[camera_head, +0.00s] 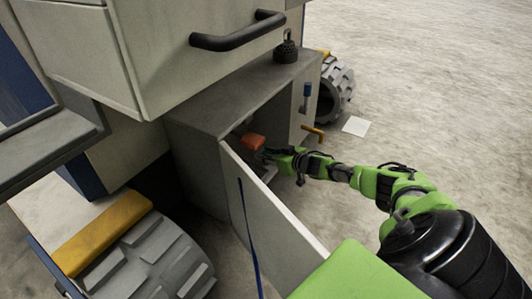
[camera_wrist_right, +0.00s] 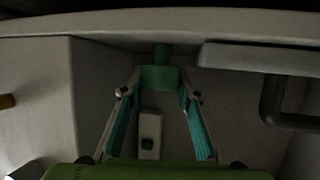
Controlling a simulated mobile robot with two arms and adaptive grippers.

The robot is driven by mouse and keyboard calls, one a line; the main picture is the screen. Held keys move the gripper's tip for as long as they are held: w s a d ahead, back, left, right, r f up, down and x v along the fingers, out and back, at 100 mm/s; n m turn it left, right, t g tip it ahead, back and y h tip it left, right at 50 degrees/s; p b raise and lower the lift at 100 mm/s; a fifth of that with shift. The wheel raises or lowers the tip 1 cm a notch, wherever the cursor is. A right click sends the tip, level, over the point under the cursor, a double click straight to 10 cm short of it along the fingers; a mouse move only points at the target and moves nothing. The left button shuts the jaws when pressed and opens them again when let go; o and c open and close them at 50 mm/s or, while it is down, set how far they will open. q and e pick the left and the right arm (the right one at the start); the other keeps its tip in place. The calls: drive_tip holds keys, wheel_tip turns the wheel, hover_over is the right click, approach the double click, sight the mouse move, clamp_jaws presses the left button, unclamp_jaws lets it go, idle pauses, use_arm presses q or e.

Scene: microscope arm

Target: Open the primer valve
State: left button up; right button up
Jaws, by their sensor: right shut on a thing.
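My right gripper (camera_head: 268,155) reaches into the open compartment of a grey cabinet (camera_head: 215,122). In the right wrist view, the fingers of this gripper (camera_wrist_right: 160,85) are shut on a green block-shaped handle (camera_wrist_right: 160,77), which I take to be the primer valve. A narrower green stem rises behind it. In the head view, a red-orange part (camera_head: 253,141) shows just beyond the fingertips. I cannot tell how it relates to the green handle. The fingers hide the contact in the head view. My left gripper is not in view.
The cabinet door (camera_head: 262,215) stands open beside my right arm. A drawer with a black handle (camera_head: 240,38) overhangs the cabinet. Large treaded wheels (camera_head: 150,262) stand nearby.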

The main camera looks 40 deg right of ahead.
drive_tip(key=o, duration=1.1)
drive_tip(key=shift+v, duration=6)
drive_tip(key=shift+d, duration=0.1)
drive_tip(key=shift+s, duration=0.1)
